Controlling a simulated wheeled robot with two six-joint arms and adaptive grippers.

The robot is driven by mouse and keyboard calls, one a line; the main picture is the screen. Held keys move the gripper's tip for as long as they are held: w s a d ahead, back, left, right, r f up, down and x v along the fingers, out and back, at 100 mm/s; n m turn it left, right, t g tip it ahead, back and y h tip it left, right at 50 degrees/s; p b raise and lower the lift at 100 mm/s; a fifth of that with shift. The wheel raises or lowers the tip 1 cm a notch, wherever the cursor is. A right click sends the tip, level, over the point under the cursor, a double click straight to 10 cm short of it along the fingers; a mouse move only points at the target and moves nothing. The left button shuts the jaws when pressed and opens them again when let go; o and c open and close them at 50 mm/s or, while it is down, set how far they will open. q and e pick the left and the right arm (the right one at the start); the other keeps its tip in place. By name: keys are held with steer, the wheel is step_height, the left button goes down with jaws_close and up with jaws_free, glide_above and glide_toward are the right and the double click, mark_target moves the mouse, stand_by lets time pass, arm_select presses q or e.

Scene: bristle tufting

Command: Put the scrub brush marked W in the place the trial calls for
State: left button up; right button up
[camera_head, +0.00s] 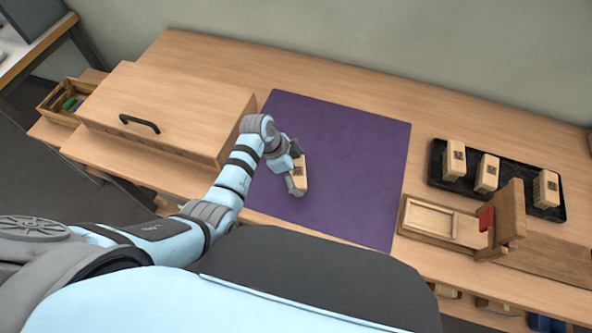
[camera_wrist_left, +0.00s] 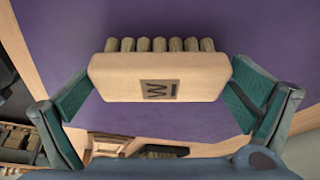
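The scrub brush marked W (camera_wrist_left: 160,80) is a pale wooden block with a dark printed label and a row of tan bristle tufts along its far edge in the left wrist view. In the head view the brush (camera_head: 299,172) is over the purple mat (camera_head: 350,150). My left gripper (camera_head: 297,174) has its fingers at the two ends of the block, with green pads against it in the left wrist view (camera_wrist_left: 160,95). Whether the brush touches the mat is unclear. My right gripper is not in view.
A black tray (camera_head: 514,192) at the right holds three similar marked blocks. In front of it stands a wooden fixture (camera_head: 430,217) with a shallow recess, an upright board and a red part. A wooden box with a black handle (camera_head: 139,123) is at the left, beside an open drawer (camera_head: 52,103).

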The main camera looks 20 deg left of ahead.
arm_select(q)
steer(key=shift+r, duration=0.35)
steer(key=p+v, duration=0.3)
steer(key=v, duration=0.8)
steer(key=shift+a+r, duration=0.2)
steer(key=shift+s, duration=0.1)
